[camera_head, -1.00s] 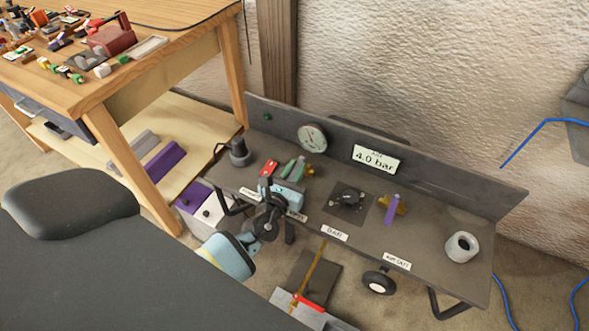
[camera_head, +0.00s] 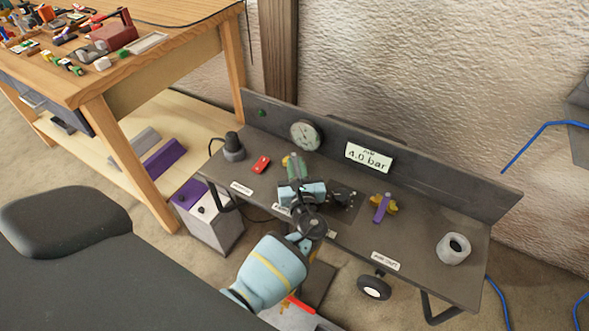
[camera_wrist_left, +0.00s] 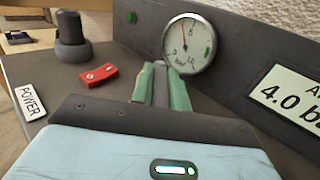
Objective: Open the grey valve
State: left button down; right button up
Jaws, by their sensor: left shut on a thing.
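My left gripper (camera_head: 294,166) reaches over the grey panel from the front, with its light blue body just in front of the valve. Its green fingers (camera_wrist_left: 162,88) are shut on a narrow grey handle, which I take to be the grey valve (camera_wrist_left: 160,84). The handle shows between the fingers in the left wrist view. In the head view the fingers mostly hide it, and only a bit of brass (camera_head: 286,160) shows beside them. My right gripper is not in view.
A pressure gauge (camera_head: 305,135) and a "4.0 bar" display (camera_head: 369,158) are on the back plate. A red switch (camera_head: 261,164) and a dark grey knob (camera_head: 233,147) are to the left. A black knob (camera_head: 343,196), a purple-handled brass valve (camera_head: 381,208) and a pale ring (camera_head: 453,248) are to the right.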

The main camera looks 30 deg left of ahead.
pick_arm(q)
jog(key=shift+w+d+f+n+g+y+b, duration=0.1)
jog(key=shift+d+n+g+y+b, duration=0.1)
jog(key=shift+n+g+y+b, duration=0.45)
jog(key=shift+y, duration=0.25)
jog(key=c, duration=1.4)
grip_release()
jog(key=shift+o, duration=0.2)
jog(key=shift+p+v, duration=0.35)
jog(key=shift+v, duration=3.55)
